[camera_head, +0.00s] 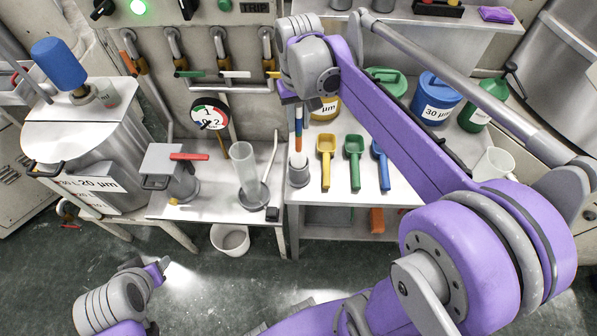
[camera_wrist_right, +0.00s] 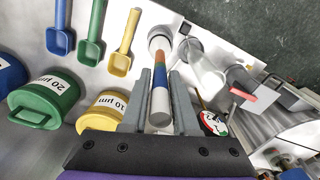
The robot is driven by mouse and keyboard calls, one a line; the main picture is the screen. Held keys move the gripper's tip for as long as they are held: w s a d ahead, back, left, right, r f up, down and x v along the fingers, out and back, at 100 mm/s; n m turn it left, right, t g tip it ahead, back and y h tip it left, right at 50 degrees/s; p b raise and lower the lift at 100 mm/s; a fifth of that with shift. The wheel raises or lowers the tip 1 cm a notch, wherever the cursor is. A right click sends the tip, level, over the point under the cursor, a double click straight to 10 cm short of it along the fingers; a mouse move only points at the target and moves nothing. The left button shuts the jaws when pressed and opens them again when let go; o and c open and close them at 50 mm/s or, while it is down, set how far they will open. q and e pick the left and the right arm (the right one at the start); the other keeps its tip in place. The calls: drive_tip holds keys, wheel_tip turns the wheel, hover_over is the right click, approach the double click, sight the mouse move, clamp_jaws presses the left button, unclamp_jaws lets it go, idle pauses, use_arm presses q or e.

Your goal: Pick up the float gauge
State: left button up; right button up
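The float gauge, which I take to be the rod with coloured bands (camera_head: 298,138), stands upright in a small grey holder (camera_head: 298,174) at the left end of the right bench. In the right wrist view the gauge (camera_wrist_right: 160,88) shows orange, green, blue, white and grey bands and lies between the fingers. My right gripper (camera_wrist_right: 159,78) is open, one finger on either side of the gauge, with gaps visible. In the head view the right gripper (camera_head: 291,97) is mostly hidden by its wrist. My left gripper (camera_head: 158,270) is low at left, away from the gauge; its fingers are unclear.
Yellow, green and blue scoops (camera_head: 353,160) lie right of the holder. Lidded tubs, one blue (camera_head: 435,98), stand behind them. A clear cylinder (camera_head: 244,168) and a dial (camera_head: 209,115) are to the left. A white bucket (camera_head: 230,240) is on the floor.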

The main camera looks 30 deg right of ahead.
clamp_jaws()
idle(1.1)
